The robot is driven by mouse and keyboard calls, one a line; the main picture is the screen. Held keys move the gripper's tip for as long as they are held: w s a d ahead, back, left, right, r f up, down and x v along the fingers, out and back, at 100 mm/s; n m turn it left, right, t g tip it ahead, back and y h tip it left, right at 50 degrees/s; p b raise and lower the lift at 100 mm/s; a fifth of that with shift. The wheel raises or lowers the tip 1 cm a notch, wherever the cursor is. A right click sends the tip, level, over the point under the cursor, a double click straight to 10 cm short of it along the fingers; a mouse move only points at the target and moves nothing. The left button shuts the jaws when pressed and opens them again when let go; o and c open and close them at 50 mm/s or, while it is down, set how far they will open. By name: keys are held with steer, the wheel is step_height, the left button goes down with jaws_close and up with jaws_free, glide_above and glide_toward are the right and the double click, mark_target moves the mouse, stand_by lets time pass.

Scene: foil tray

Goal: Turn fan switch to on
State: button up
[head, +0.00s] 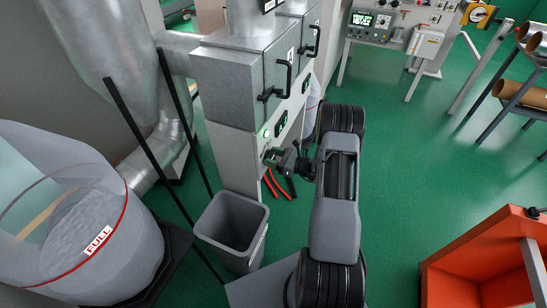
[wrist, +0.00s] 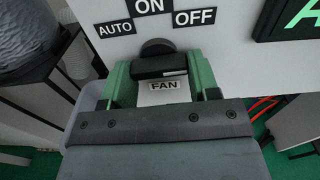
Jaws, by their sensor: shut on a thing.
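The fan switch (wrist: 158,66) is a black knob on a pale panel, above a FAN label (wrist: 163,86). The ON label (wrist: 149,6) is above it, with AUTO (wrist: 115,28) to the left and OFF (wrist: 195,17) to the right. My gripper (wrist: 161,78) has its green fingers on both sides of the knob and is shut on it. Which label the knob points to I cannot tell. In the head view my gripper (head: 272,158) is at the front of the grey cabinet (head: 228,72); the knob is too small to make out there.
A grey bin (head: 232,228) stands below my gripper, beside red-handled things (head: 275,185). A clear bag marked FULL (head: 95,240) is at left. An orange bin (head: 480,255) is at lower right. Green floor (head: 420,170) is free at right.

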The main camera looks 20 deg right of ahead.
steer(key=shift+m, duration=0.3)
steer(key=o, duration=0.9)
steer(key=b+v, duration=0.1)
steer(key=v, duration=1.3)
steer(key=shift+b, duration=0.3)
